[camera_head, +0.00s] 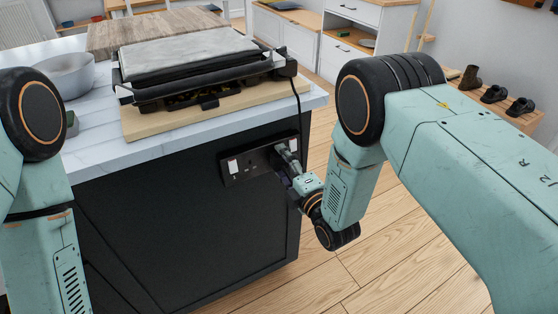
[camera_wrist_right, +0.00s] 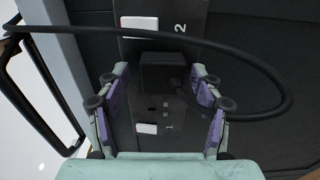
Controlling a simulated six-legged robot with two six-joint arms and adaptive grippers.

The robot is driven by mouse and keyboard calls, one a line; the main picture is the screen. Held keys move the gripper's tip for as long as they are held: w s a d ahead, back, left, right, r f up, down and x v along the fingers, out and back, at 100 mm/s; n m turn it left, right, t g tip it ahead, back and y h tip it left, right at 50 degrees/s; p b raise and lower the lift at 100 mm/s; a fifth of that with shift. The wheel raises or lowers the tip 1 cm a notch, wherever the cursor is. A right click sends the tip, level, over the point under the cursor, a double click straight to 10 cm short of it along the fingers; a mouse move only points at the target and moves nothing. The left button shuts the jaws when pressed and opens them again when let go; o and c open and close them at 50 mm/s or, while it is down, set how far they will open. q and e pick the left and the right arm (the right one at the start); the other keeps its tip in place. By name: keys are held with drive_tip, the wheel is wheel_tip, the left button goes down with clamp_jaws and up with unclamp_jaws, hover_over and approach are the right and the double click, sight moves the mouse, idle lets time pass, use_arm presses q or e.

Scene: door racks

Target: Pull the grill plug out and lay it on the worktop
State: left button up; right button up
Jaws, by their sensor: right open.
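The black grill plug (camera_wrist_right: 160,73) sits in the outlet marked 2 on the dark socket plate (camera_head: 238,168), on the side of the kitchen unit. Its black cable (camera_wrist_right: 245,55) leaves one side and loops round. My right gripper (camera_head: 284,156) is at the right end of the plate. In the right wrist view its open fingers stand on either side of the plug, with gaps visible. In the head view the gripper mostly hides the plug. The white marble worktop (camera_head: 90,135) is above.
The grill (camera_head: 190,62) stands on a wooden board (camera_head: 150,124) on the worktop, its cable (camera_head: 297,100) hanging over the edge. A grey bowl (camera_head: 66,74) stands left. The worktop's front left is mostly clear. Shoes (camera_head: 494,94) stand on a bench at the right.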

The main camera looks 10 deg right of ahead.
drive_tip(key=shift+f, duration=0.1)
idle(0.6)
drive_tip(key=shift+c, duration=0.3)
clamp_jaws()
idle(0.4)
drive_tip(key=shift+s+d, duration=0.1)
drive_tip(key=shift+s, duration=0.05)
drive_tip(key=shift+s, duration=0.15)
drive_tip(key=shift+s+d+p, duration=0.2)
drive_tip(key=shift+s+p, duration=0.1)
drive_tip(key=shift+s, duration=0.25)
drive_tip(key=shift+s+d, duration=0.15)
drive_tip(key=shift+s, duration=0.15)
drive_tip(key=shift+s, duration=0.1)
